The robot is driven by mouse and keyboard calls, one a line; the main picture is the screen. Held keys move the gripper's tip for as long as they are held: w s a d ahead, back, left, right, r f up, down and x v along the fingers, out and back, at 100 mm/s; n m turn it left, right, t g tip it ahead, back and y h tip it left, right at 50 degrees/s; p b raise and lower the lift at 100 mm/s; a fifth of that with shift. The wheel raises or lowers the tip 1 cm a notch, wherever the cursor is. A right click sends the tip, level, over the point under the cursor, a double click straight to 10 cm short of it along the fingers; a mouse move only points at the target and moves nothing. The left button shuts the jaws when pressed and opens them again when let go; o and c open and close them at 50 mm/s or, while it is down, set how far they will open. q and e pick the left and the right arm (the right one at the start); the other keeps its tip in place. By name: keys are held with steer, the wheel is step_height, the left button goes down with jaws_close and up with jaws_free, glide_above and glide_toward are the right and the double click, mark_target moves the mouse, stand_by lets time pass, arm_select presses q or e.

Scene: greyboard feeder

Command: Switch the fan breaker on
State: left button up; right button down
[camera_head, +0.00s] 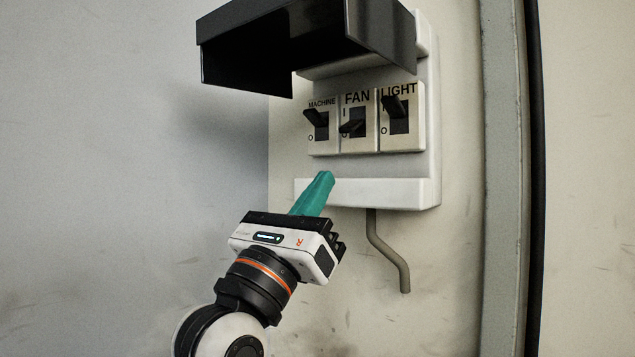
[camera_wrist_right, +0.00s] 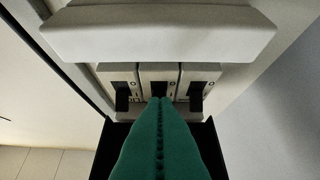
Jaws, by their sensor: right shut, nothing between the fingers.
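The fan breaker (camera_head: 357,122) is the middle of three switches in a white panel on the wall. Its dark lever (camera_head: 351,127) sits low, close to the O mark. In the right wrist view, which is turned over, the fan breaker (camera_wrist_right: 158,88) is the middle one, partly hidden behind my fingers. My right gripper (camera_head: 322,178) is shut and empty, with green fingers pointing up toward the panel. In the head view its tips are below the switches, in front of the lower ledge. I cannot tell whether they touch anything. My left gripper is not in view.
The machine breaker (camera_head: 320,128) is left of the fan and the light breaker (camera_head: 400,118) right; both levers sit higher. A black cover (camera_head: 245,60) juts out above. A white ledge (camera_head: 385,193) runs below the switches, with a grey conduit (camera_head: 385,250) beneath.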

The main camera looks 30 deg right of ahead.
mark_target(351, 126)
steer(key=shift+g, duration=0.3)
steer(key=shift+p+x, duration=1.3)
steer(key=shift+x, duration=2.35)
